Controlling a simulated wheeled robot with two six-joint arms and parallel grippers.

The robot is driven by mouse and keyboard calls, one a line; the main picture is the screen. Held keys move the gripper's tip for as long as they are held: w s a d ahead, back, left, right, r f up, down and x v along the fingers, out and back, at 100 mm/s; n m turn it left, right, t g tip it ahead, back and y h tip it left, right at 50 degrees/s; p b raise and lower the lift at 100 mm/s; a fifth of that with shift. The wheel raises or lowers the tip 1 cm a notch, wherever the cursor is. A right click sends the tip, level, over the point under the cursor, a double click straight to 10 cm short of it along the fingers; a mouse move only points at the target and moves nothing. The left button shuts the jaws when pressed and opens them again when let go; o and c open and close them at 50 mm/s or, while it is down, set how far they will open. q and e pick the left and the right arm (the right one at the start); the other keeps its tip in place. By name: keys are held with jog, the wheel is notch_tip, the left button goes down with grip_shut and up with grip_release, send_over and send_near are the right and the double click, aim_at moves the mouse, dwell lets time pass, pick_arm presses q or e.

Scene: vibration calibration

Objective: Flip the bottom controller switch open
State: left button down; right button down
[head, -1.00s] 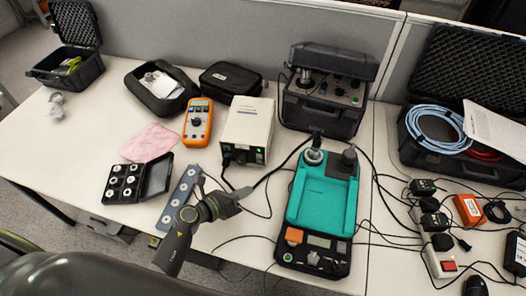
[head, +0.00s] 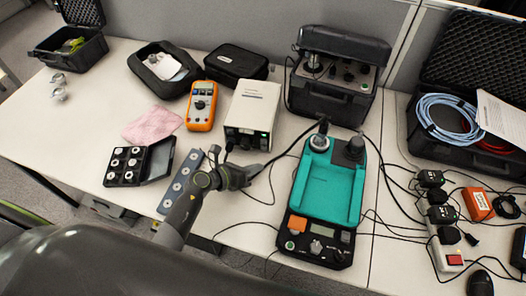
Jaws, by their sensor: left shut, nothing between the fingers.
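The white controller box (head: 254,104) stands behind my left gripper, with a small green light low on its front; any switch there is too small to make out. The teal-topped unit (head: 330,192) lies to the right, with an orange button (head: 297,223), a small display (head: 322,231) and knobs on its dark front panel. I cannot tell which part is the bottom controller switch. My left gripper (head: 258,170) is shut and empty, pointing right in front of the white box, left of the teal unit. It appears apart from both. My right gripper is not in view.
A strip of round pieces (head: 182,181) and a black case of discs (head: 127,164) lie left of my arm. An orange multimeter (head: 201,106) stands behind them. Black cables cross the table around the teal unit. A power strip (head: 446,247) lies at right.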

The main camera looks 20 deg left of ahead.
aim_at(257, 158)
pick_arm(q)
jog(key=w, duration=0.2)
jog(key=w+b, duration=0.1)
jog(key=shift+w+a+f, duration=0.15)
jog(key=shift+w+f, duration=0.05)
jog(key=shift+f, duration=0.1)
jog(key=shift+w, duration=0.55)
dwell(1.2)
jog(key=shift+w, duration=0.1)
jog(key=shift+w+a, duration=0.1)
jog(key=shift+w, duration=0.2)
jog(key=shift+w+b, duration=0.25)
jog(key=shift+b, duration=0.1)
dwell(0.6)
jog(key=shift+s, duration=0.15)
jog(key=shift+s+p, duration=0.45)
jog(key=shift+s, duration=0.1)
